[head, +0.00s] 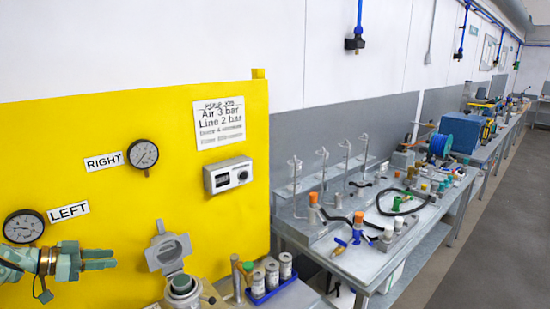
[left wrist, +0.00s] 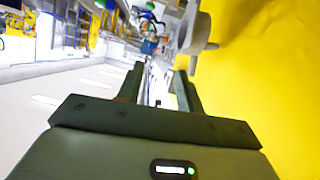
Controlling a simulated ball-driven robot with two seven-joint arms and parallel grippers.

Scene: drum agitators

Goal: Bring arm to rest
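My left gripper (head: 112,259) comes in from the left edge in the head view, in front of the yellow panel (head: 100,120) and near the LEFT gauge (head: 23,227). In the left wrist view its two fingers (left wrist: 160,80) are apart with nothing held between them. A grey fitting with a round flange (left wrist: 192,35) shows beyond the fingers, beside the yellow surface; I cannot tell how far off it is. My right gripper is not in view.
The RIGHT gauge (head: 143,154) and a grey control box (head: 228,175) are on the panel. An open-lidded grey vessel (head: 183,284) stands right of my gripper, beside a blue tray (head: 272,290) of canisters. A cluttered bench (head: 355,265) lies to the right; the aisle floor (head: 480,235) is clear.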

